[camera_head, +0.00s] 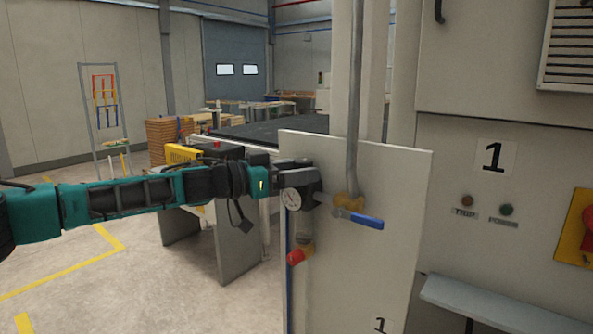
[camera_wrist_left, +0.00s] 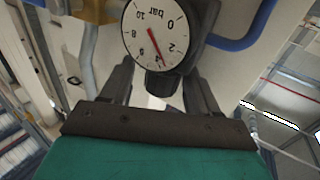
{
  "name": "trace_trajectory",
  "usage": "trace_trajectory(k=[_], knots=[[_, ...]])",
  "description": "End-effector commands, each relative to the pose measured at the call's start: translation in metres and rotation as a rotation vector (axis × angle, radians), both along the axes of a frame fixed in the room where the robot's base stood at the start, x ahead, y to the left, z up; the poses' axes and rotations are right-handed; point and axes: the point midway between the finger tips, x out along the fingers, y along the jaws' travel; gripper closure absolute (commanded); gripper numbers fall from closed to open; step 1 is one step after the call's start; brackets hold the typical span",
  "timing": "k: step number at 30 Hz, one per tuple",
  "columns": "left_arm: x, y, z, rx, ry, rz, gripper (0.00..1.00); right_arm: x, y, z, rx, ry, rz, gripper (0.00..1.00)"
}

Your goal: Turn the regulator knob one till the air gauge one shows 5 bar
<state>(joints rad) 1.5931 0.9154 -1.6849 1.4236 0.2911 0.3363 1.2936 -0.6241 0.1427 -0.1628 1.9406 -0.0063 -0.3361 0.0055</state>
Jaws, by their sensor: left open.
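My left gripper (camera_head: 297,173) is at the top of the regulator, just above the gauge. In the left wrist view its open fingers (camera_wrist_left: 160,88) stand either side of a dark knob (camera_wrist_left: 162,83); I cannot tell whether they touch it. My right gripper is not in view.
A blue-handled valve (camera_head: 366,221) sticks out right of the regulator, and a red-ended fitting (camera_head: 296,256) hangs below. A vertical grey pipe (camera_head: 354,90) rises behind. The machine wall with a "1" label (camera_head: 493,156) stands at right. Open floor (camera_head: 80,285) lies at left.

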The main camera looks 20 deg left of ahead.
Motion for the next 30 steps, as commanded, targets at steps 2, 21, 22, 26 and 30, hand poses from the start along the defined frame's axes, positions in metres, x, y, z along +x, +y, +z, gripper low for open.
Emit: trace_trajectory(k=[2,21,22,26,30], knots=[[0.0018,0.0028,0.0023,-0.001,-0.004,0.009,0.35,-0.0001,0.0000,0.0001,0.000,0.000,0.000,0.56],[0.0022,0.0028,0.0042,-0.005,-0.008,0.064,0.35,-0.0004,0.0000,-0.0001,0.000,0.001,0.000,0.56],[0.0018,0.0023,0.0040,-0.006,-0.007,0.076,0.35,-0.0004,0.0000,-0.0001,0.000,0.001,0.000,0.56],[0.0005,0.0005,0.0025,-0.002,-0.004,0.143,0.35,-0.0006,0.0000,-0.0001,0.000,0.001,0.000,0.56],[-0.0009,-0.0017,0.0005,0.001,0.000,0.221,0.35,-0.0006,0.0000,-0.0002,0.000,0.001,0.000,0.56]])
